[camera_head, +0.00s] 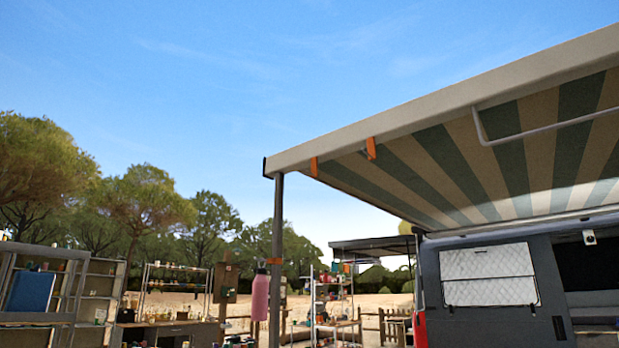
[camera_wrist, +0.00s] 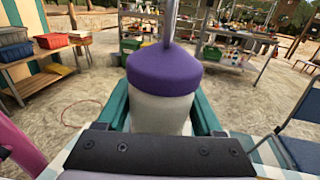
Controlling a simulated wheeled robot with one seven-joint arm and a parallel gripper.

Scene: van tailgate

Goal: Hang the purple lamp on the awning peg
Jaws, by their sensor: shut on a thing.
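The purple lamp (camera_wrist: 162,75) fills the middle of the wrist view, upright, with a purple cap, a pale body and a thin grey handle or rod rising from the top. My gripper (camera_wrist: 162,112) is shut around its body, one green finger on each side. The lamp's lower part is hidden by my gripper. In the head view two orange pegs (camera_head: 371,148) (camera_head: 314,166) sit along the front rail of the awning (camera_head: 440,108). A third orange fitting (camera_head: 274,261) is on the awning post. Neither lamp nor gripper shows in the head view.
A pink bottle (camera_head: 260,296) hangs beside the grey awning post (camera_head: 277,220). The dark van (camera_head: 490,305) stands at right under the awning. In the wrist view, a checked cloth (camera_wrist: 65,160) lies below and a blue chair (camera_wrist: 297,140) is at right. Open sky lies left of the awning.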

